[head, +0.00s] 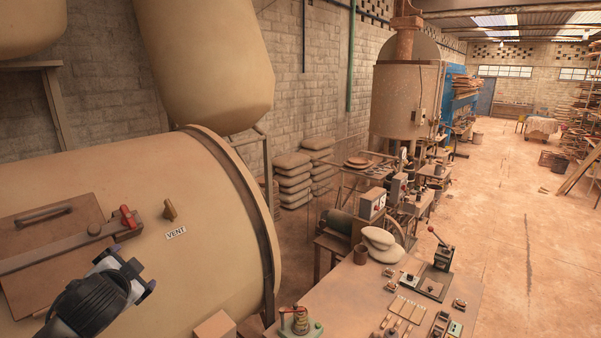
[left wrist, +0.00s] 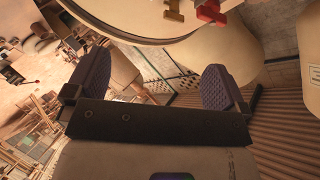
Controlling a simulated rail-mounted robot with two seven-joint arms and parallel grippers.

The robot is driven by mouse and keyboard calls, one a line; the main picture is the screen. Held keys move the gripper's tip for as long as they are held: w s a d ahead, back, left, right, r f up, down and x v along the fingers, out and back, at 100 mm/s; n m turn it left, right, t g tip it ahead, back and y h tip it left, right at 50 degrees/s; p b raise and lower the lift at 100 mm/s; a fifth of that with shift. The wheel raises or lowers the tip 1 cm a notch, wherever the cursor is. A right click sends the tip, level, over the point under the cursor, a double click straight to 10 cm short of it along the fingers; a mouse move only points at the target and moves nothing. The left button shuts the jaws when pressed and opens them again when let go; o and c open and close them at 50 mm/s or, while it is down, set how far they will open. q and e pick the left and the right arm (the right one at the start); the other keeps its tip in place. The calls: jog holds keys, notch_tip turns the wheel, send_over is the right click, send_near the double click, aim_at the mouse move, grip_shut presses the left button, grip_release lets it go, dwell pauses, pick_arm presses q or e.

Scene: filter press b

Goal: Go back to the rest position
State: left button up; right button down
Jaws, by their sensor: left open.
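My left gripper (head: 131,268) is at the lower left of the head view, in front of the large tan cylindrical vessel (head: 215,265). In the left wrist view its two purple ridged finger pads stand wide apart (left wrist: 155,78) with nothing between them. It is open and empty, below the red handle (head: 127,217) and apart from it. A small brown knob (head: 170,210) sits right of the handle, above a label reading VENT (head: 176,233). The red handle also shows at the top of the left wrist view (left wrist: 208,12). My right gripper is not seen.
A rectangular hatch with a bar handle (head: 45,214) is on the vessel's left. Stacked sacks (head: 293,178) stand by the wall. Open floor (head: 510,210) lies to the right.

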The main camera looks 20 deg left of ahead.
pick_arm(q)
jog(key=s+d+f+h+p, duration=0.1)
jog(key=s+d+f+h, duration=0.25)
jog(key=d+f, duration=1)
jog(key=s+d+f+g+h+p, duration=0.1)
jog(key=s+d+f+g+h, duration=0.1)
jog(key=s+d+f, duration=0.7)
jog(key=s+d+f+n+g+h+p, duration=0.1)
jog(key=s+d+f+g+h, duration=0.2)
jog(key=s+d+f, duration=0.6)
jog(key=s+f+g, duration=0.1)
jog(key=s+g, duration=0.1)
jog(key=s, duration=0.3)
jog(key=shift+s, duration=0.25)
jog(key=shift+f, duration=0.1)
